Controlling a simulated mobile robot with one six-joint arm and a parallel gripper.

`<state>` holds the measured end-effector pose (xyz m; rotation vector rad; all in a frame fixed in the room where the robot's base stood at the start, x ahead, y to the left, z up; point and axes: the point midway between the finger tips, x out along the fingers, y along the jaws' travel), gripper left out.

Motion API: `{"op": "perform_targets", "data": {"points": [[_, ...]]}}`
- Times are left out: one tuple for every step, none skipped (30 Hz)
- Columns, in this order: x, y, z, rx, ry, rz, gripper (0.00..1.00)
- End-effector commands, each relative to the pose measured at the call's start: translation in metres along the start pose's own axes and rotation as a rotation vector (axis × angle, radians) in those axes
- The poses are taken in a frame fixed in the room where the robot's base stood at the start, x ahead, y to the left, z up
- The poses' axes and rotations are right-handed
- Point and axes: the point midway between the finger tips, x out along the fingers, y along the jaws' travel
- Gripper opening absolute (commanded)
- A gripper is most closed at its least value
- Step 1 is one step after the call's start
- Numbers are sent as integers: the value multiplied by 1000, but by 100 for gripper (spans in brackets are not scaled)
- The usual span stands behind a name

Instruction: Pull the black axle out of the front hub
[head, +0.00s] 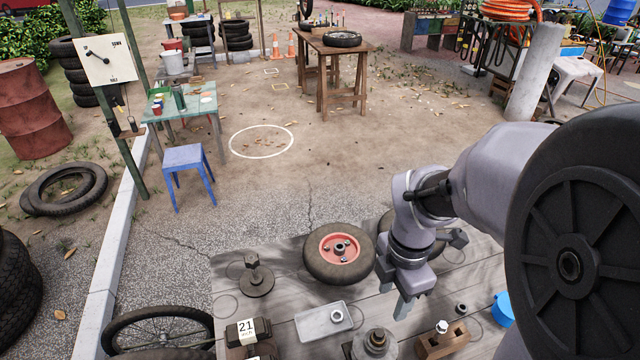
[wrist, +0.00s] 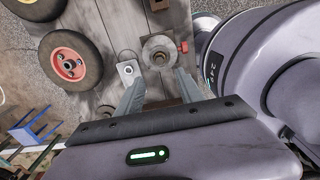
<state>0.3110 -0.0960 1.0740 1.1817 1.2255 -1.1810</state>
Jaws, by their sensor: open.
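A wheel with a black tyre and a red hub (head: 338,250) lies on the grey plank bench top. The hub's centre shows a round collar with a dark middle; I cannot tell whether that is the black axle. The red hub also shows at left in the wrist view (wrist: 69,65). A second wheel (head: 388,219) lies behind my arm, and its hub is mostly hidden. My gripper (head: 399,299) hangs above the bench, right of the red hub and apart from it. Its fingers (wrist: 160,82) are spread with nothing between them.
A grey tray (head: 323,322) with a nut lies in front of the wheel. A round metal fitting (head: 376,343), a wooden block (head: 443,339) and a blue cup (head: 502,308) stand nearby. A dark pedestal (head: 257,281) with an upright bolt stands left of the wheel.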

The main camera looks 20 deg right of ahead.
Motion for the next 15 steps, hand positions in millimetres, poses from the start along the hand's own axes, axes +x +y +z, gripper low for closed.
{"op": "perform_targets", "data": {"points": [[21,-1,0,1,2,-4,44],[30,-1,-1,2,2,-3,44],[42,-1,-1,2,2,-4,44],[50,-1,-1,1,2,-3,44],[59,-1,-1,1,2,-4,44],[70,-1,-1,2,2,-3,44],[78,0,-1,3,2,-2,44],[86,0,-1,3,2,-3,44],[96,-1,-1,2,2,-3,44],[103,-1,-1,2,2,-3,44],[110,0,-1,2,2,-2,44],[117,0,-1,3,2,-2,44],[122,0,-1,3,2,-1,44],[126,0,-1,4,2,-1,44],[131,0,-1,3,1,0,44]]}}
